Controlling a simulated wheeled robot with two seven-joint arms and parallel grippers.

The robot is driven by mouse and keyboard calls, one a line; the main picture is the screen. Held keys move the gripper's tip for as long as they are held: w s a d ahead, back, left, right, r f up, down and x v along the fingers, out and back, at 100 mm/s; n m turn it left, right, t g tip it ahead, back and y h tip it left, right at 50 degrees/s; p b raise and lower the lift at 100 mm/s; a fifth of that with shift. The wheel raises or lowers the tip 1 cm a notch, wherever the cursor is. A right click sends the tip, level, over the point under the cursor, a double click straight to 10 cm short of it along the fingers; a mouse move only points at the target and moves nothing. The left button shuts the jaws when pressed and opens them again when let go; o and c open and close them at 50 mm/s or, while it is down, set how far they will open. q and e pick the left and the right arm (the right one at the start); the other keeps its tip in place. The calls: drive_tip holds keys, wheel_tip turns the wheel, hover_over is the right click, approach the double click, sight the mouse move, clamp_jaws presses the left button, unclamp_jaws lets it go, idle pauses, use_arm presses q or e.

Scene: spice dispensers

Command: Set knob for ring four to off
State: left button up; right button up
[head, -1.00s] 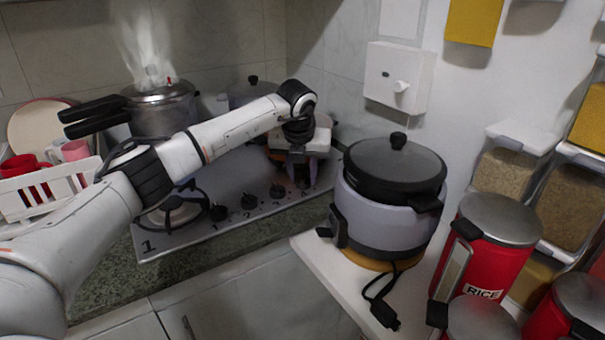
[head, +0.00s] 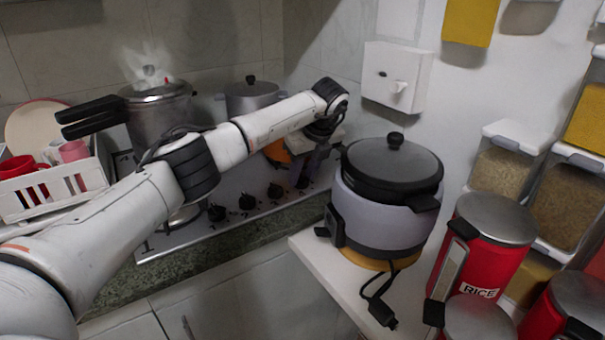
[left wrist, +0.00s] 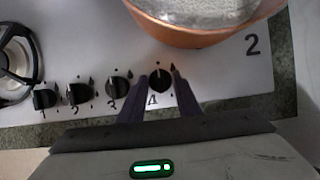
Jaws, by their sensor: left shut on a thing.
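The knob for ring four (left wrist: 160,79) is black, on the front strip of the hob (left wrist: 225,75), at the end of a row of black knobs. In the left wrist view, my left gripper (left wrist: 161,88) has a dark finger on each side of it and is shut on it. In the head view, my left gripper (head: 307,172) reaches down to the hob and hides most of this knob. The other knobs are clear of the fingers: knob one (left wrist: 45,98), knob two (left wrist: 79,94) and knob three (left wrist: 119,88). My right gripper is not seen.
A copper-coloured pan (left wrist: 200,38) with pale contents sits just behind the knob. A steaming pot (head: 160,110) and a grey pot (head: 250,95) stand at the back. A rice cooker (head: 385,215) is close on the right. A white rack (head: 50,195) is left.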

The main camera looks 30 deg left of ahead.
use_arm(q)
drive_tip(key=shift+r, duration=0.1)
idle(0.4)
drive_tip(key=o, duration=1)
drive_tip(key=b+v, duration=0.1)
drive_tip(key=v, duration=0.9)
drive_tip(key=shift+r, duration=0.15)
